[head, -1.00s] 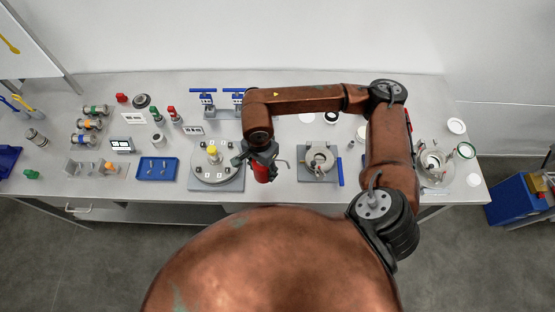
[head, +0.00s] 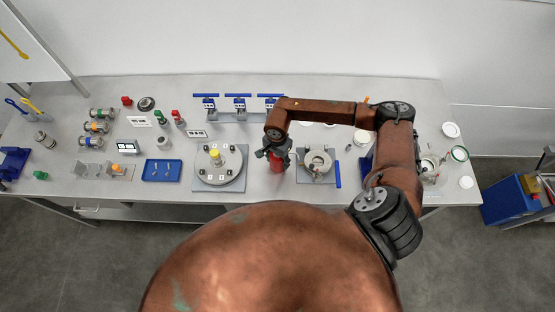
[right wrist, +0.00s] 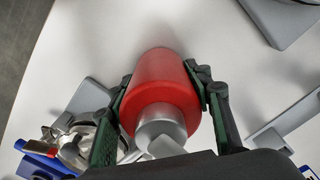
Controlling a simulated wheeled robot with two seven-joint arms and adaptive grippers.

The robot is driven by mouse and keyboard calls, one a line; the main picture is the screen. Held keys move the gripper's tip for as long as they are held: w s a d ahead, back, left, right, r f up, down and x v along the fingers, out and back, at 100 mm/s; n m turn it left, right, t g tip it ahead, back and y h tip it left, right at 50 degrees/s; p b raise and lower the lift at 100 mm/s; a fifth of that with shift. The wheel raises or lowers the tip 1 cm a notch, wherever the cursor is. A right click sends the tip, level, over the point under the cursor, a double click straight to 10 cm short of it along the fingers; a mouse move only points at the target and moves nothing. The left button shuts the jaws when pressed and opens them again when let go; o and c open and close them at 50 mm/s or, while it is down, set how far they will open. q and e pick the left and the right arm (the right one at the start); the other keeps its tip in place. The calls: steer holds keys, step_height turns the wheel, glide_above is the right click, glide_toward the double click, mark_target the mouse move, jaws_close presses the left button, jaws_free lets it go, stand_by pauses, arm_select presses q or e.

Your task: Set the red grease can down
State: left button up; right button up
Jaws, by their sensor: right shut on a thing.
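The red grease can (head: 277,166) is between the fingers of my right gripper (head: 275,156), over the grey bench between the round plate fixture and the ring fixture. In the right wrist view the can (right wrist: 163,88) is a red cylinder with a silver cap towards the camera. Both dark green fingers of the right gripper close on its sides. The can's far end faces the pale bench top, with a soft shadow beside it. I cannot tell whether it touches the bench. My left gripper is not in view.
The round plate fixture (head: 232,179) with a yellow knob stands left of the can. The ring fixture (head: 318,172) with a blue strip stands right. Blue-topped stands (head: 238,102) are behind. A blue tray (head: 162,171) lies further left. The bench front edge is close.

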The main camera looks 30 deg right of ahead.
steer(key=shift+f, duration=0.1)
steer(key=shift+f, duration=0.1)
steer(key=shift+f+b, duration=0.1)
steer(key=shift+b, duration=0.2)
steer(key=o, duration=1.4)
steer(key=shift+r, duration=0.4)
step_height(320, 180, up, 10)
steer(key=b, duration=0.2)
steer(key=shift+r+b, duration=0.2)
steer(key=shift+b, duration=0.1)
steer(key=shift+r, duration=0.6)
